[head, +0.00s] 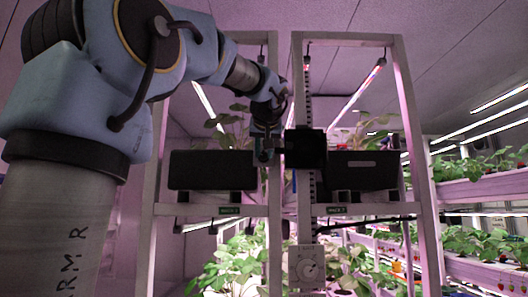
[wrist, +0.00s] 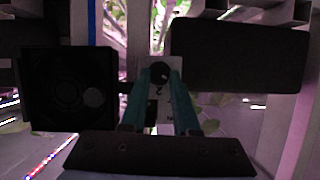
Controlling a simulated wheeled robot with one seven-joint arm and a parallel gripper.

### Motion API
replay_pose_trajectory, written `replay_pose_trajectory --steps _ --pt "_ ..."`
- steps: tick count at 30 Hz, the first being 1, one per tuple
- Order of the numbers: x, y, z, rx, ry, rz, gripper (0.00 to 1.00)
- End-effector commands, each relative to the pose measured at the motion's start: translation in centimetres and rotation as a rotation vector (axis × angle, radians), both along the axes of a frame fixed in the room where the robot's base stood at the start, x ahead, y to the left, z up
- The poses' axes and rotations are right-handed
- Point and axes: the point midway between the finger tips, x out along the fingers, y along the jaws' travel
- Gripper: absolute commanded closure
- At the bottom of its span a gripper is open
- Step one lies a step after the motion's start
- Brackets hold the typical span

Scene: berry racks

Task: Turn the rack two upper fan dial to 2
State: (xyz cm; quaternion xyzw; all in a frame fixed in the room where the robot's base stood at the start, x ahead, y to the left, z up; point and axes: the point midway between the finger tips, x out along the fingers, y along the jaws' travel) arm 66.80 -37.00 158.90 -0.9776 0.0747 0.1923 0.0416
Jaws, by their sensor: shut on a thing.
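My gripper (head: 265,150) is up at the rack posts in the head view, just left of a square black box (head: 306,148) that looks like a fan. In the wrist view, the teal fingers of my gripper (wrist: 160,92) are closed around the dark round knob of a dial (wrist: 160,72). The knob sits on a pale plate, and a "2" shows on it between the fingers. A small light mark shows on the knob; its exact setting cannot be told. The fingers hide much of the plate. In the head view this dial is hidden by my gripper.
The black box (wrist: 68,90) is close beside my fingers in the wrist view. Black planters (head: 212,170) flank the posts. Several plant shelves (head: 480,195) stand at the right.

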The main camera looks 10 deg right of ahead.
Motion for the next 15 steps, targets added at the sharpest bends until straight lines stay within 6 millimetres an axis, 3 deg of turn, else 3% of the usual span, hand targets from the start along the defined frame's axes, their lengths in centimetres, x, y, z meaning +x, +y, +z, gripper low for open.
replay_pose_trajectory --steps 6,15 --pt "0.0 0.01 0.01 0.0 0.0 0.0 1.0" --pt "-0.01 0.01 0.02 0.001 0.0 0.0 1.0"
